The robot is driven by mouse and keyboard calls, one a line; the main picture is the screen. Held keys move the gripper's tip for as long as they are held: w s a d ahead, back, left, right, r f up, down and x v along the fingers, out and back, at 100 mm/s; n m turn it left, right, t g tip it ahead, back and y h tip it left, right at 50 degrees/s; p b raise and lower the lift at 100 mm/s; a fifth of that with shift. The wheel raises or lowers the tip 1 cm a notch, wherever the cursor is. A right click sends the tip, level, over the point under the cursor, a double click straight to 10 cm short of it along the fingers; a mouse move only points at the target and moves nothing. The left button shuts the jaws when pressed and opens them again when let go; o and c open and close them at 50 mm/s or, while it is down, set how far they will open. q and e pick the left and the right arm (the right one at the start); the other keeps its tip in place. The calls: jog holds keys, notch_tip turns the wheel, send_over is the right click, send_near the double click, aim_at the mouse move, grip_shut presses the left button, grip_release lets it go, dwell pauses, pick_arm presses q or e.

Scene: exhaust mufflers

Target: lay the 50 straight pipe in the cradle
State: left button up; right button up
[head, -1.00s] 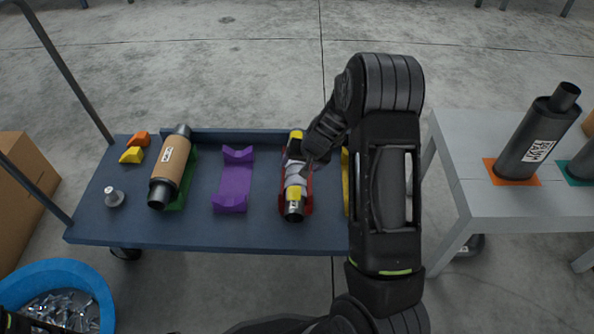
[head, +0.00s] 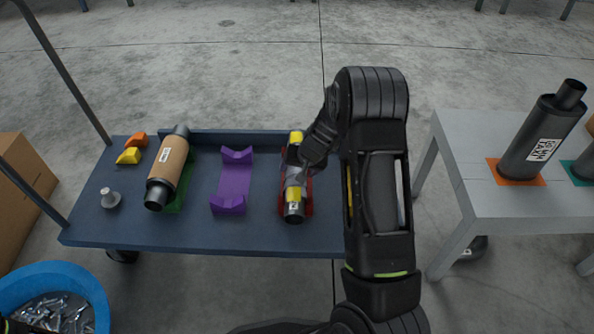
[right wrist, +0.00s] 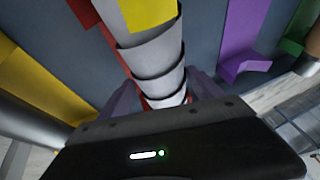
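The straight pipe (head: 294,208) is grey with yellow bands and a small white label at its near end, too small to read. It lies lengthwise in the red cradle (head: 309,187) on the blue cart. In the right wrist view the pipe (right wrist: 156,61) runs down between the fingers, with the red cradle (right wrist: 107,49) under it. My right gripper (head: 295,175) is over the pipe's middle. Its fingers (right wrist: 165,97) stand on either side, with a little red showing between one finger and the pipe. My left gripper is out of view.
The blue cart (head: 262,232) also bears an empty purple cradle (head: 233,182), a green cradle (head: 185,185) with a brown muffler (head: 168,165), and a yellow cradle (head: 350,190) partly behind my arm. A grey table (head: 500,207) with dark mufflers stands at the right.

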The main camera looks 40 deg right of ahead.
grip_shut()
dwell(0.6)
